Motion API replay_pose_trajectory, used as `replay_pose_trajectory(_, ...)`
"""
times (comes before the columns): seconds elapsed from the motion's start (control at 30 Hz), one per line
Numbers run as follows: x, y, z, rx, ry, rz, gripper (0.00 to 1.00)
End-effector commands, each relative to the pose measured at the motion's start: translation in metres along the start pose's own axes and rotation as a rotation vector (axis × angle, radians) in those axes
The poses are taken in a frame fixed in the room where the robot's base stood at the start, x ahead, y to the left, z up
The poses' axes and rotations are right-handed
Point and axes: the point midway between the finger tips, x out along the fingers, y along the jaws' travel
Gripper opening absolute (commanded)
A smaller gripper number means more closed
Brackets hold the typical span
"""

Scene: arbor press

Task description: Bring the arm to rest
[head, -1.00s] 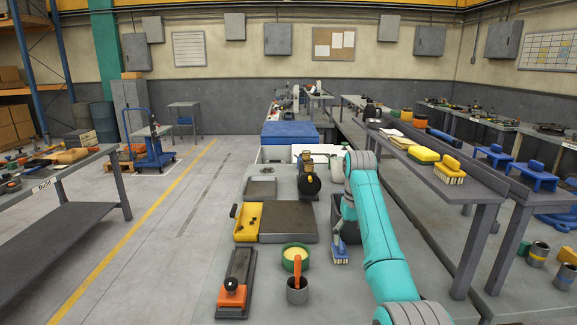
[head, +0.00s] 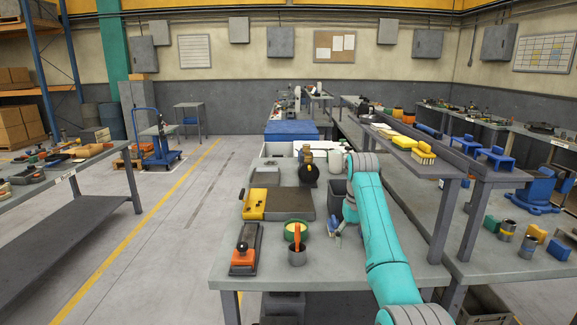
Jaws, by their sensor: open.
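My turquoise arm (head: 384,235) rises from the bottom right of the head view, over the right side of the grey workbench (head: 330,283). Its grey upper joint (head: 364,163) is near the bench's far right part. No held object shows.
A raised shelf (head: 447,168) stands right.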

Motion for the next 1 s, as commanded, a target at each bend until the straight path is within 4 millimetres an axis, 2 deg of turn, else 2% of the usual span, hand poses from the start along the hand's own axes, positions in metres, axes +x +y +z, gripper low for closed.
replay_pose_trajectory(0.13, 0.001, 0.000, 0.000, 0.000, 0.000, 0.000, 0.74)
replay_pose_trajectory(0.57, 0.034, 0.000, 0.000, 0.000, 0.027, 0.000, 0.74)
replay_pose_trajectory(0.83, 0.075, 0.000, 0.002, 0.000, 0.065, 0.000, 0.74)
replay_pose_trajectory(1.0, 0.117, 0.000, 0.007, 0.000, 0.101, 0.000, 0.74)
